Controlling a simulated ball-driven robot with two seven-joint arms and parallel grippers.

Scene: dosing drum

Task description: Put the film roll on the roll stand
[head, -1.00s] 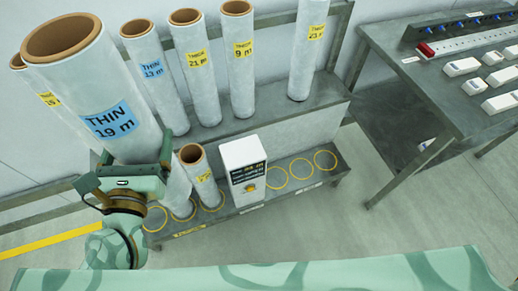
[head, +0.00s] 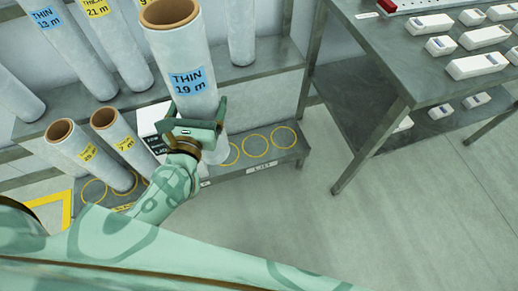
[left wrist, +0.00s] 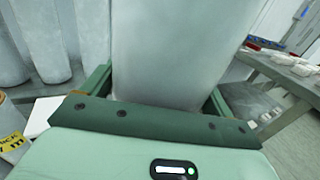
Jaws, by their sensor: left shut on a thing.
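The held film roll (head: 182,45) is a pale, tall cylinder with a brown core and a blue label reading THIN 19 m. It is nearly upright. My left gripper (head: 195,122) is shut around its lower part; the left wrist view shows the roll (left wrist: 165,50) between the two fingers. The roll stand (head: 271,157) has a low shelf with yellow rings, two of them clear and empty to the right of the roll. The roll's lower end is over this shelf, partly hidden by the gripper; I cannot tell whether it touches. My right gripper is not in view.
Two shorter yellow-labelled rolls (head: 75,145) stand at the shelf's left part. A white box (head: 152,118) is partly hidden just left of my gripper. Several tall rolls (head: 115,40) stand on the upper shelf (head: 268,82) behind. A grey table (head: 400,60) with white devices is at right.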

